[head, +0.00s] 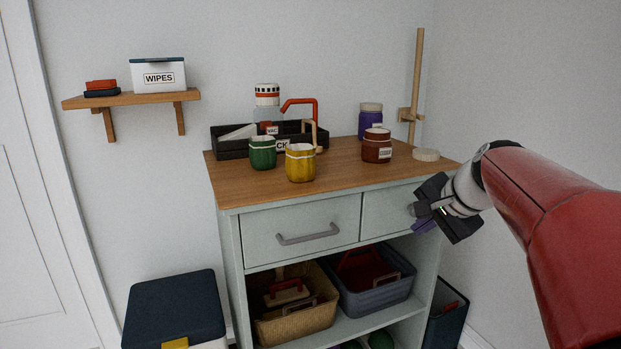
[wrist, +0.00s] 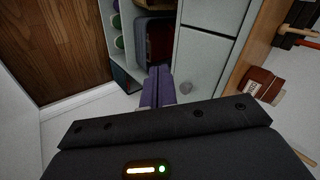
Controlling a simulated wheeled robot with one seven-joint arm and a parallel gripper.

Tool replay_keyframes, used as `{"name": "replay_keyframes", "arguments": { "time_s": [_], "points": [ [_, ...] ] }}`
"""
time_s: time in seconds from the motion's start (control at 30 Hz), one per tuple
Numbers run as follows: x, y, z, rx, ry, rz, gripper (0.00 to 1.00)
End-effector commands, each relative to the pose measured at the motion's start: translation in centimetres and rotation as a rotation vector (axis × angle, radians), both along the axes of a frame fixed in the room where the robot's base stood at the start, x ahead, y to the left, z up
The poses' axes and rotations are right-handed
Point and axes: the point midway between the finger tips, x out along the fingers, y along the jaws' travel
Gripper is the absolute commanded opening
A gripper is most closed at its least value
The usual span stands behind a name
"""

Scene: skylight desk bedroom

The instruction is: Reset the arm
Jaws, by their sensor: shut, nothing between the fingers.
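My red arm reaches in from the right in the head view. My gripper (head: 424,222) is in front of the right end of the dresser (head: 230,235), close to the right drawer (head: 380,209). Its purple fingers (wrist: 157,88) are together and empty in the wrist view, with the dresser front beyond them. A drawer knob (wrist: 186,88) shows just right of the fingertips in the wrist view. I cannot tell whether the fingers touch the dresser. Both drawers look closed.
On the dresser top stand a green jar (head: 262,152), a yellow jar (head: 300,163), a brown jar (head: 377,146), a purple jar (head: 370,120) and a black caddy (head: 232,146). Baskets (head: 297,322) fill the shelf below. A dark-lidded bin (head: 174,306) stands left. A wall shelf (head: 130,99) holds a wipes box (head: 158,76).

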Motion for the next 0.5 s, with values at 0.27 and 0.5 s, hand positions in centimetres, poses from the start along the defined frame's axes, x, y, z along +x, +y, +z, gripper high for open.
{"name": "replay_keyframes", "arguments": {
  "time_s": [0.27, 0.5],
  "points": [
    [-15.5, 7.7, -6.3, -0.435, 0.042, 0.432, 0.00],
    [-23.4, 8.5, -11.9, -0.677, 0.049, 0.691, 0.00]
  ]
}}
